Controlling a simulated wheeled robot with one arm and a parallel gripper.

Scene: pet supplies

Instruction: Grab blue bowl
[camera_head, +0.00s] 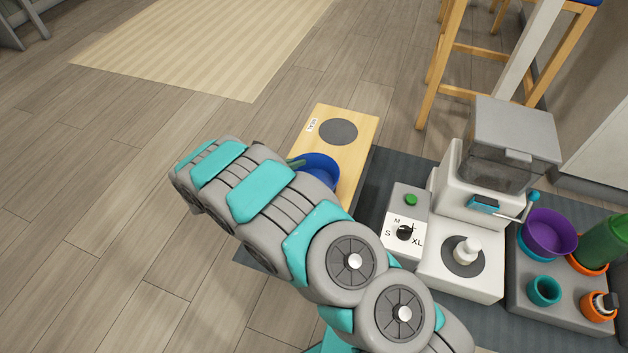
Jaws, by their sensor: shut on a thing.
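The blue bowl (322,168) shows partly behind my arm, at or just above the wooden board. Its left and lower parts are hidden by the arm. My gripper (296,163) is mostly hidden behind my arm; only a small greenish-grey part shows at the bowl's left rim. It is shut on the bowl there. Whether the bowl touches the board cannot be told.
The wooden board (357,129) has a dark round spot and a label. A grey and white dispenser (463,235) with a size dial stands on a dark mat. Right of it, a grey stand (528,309) holds a purple bowl (548,232), cups and a green bottle. Floor at left is clear.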

